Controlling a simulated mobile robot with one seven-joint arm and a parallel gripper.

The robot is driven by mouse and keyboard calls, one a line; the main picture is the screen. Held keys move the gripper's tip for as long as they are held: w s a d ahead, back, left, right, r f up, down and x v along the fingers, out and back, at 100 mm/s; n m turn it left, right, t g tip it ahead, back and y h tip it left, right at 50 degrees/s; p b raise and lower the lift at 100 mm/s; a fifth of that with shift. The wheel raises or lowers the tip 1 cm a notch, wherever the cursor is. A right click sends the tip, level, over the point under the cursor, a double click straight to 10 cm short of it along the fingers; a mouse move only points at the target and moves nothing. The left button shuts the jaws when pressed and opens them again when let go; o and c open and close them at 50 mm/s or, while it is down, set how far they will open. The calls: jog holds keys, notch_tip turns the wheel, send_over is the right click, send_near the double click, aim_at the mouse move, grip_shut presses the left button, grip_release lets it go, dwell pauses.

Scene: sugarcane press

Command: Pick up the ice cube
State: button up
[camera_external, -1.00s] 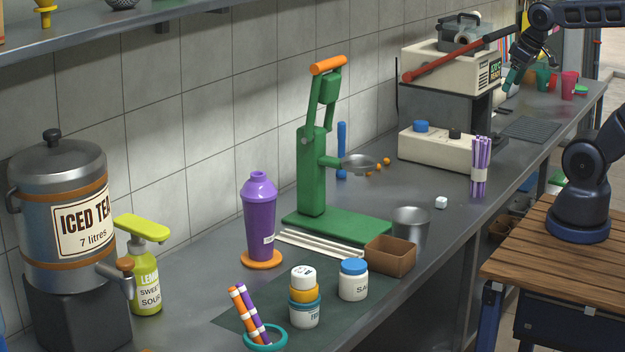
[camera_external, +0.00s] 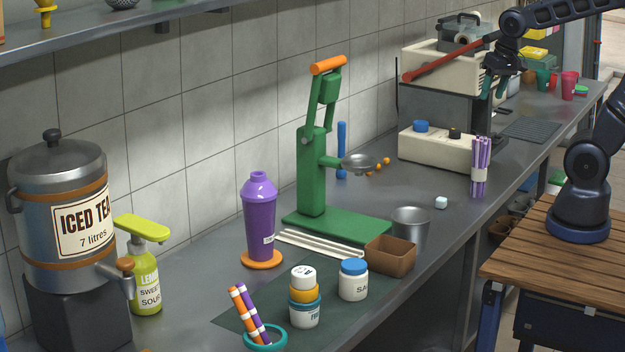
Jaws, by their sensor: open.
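The ice cube (camera_external: 441,202) is a small white cube lying on the grey counter, right of the metal cup and in front of the bundle of purple sticks. My gripper (camera_external: 493,88) is up and behind the cube, in front of the right side of the sugarcane press. Its teal fingers point down and are apart, with nothing seen between them. It is well away from the cube.
Purple sticks (camera_external: 480,166) stand close behind the cube. A metal cup (camera_external: 410,228) and a brown box (camera_external: 390,255) are to its left. The cream machine (camera_external: 437,149) with a red lever (camera_external: 450,61) stands behind. The counter (camera_external: 455,222) around the cube is bare.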

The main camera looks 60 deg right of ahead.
jog(key=w+a+f+m+g+h, duration=0.1)
jog(key=w+a+f+m+g, duration=0.1)
jog(key=w+f+m, duration=0.65)
jog(key=m+g+h, duration=0.1)
jog(key=m+h, duration=0.2)
jog(key=m, duration=0.2)
send_near(441, 198)
jog(key=shift+m+h, duration=0.25)
jog(key=shift+h, duration=0.05)
jog(key=shift+d+f, duration=0.15)
jog(key=shift+f, duration=0.85)
jog(key=shift+d+f, duration=0.1)
jog(key=shift+f, duration=0.95)
jog(key=shift+x, duration=2.6)
jog(key=shift+d+r, duration=0.1)
jog(key=shift+d, duration=0.1)
jog(key=shift+c, duration=0.2)
jog(key=c, duration=1)
